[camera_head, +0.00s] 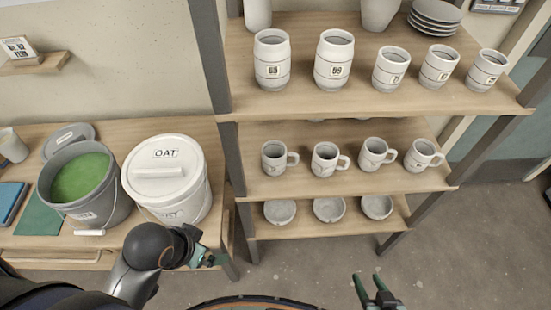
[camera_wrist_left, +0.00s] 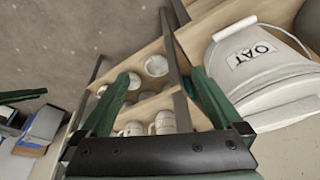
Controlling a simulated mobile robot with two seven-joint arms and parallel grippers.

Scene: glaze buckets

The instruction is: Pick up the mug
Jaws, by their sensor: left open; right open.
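Several white mugs stand upright in a row on the middle shelf in the head view: the leftmost mug (camera_head: 274,157), a second mug (camera_head: 326,160), a third mug (camera_head: 373,155) and one at the right end (camera_head: 420,156). Their handles point right. My left gripper (camera_head: 203,257) is below and left of the mugs, in front of the shelf. In the left wrist view the left gripper (camera_wrist_left: 162,76) has its fingers spread and nothing between them; mugs (camera_wrist_left: 162,123) show beyond, partly hidden. My right gripper (camera_head: 376,290) is open and empty at the bottom, below the shelf.
Bowls (camera_head: 328,209) sit on the lowest shelf, tall cups (camera_head: 334,60) on the shelf above. Left, a table holds the lidded OAT bucket (camera_head: 166,178) and a grey bucket of green glaze (camera_head: 83,182). Shelf posts (camera_head: 210,55) flank the mugs. Floor (camera_head: 480,240) at right is clear.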

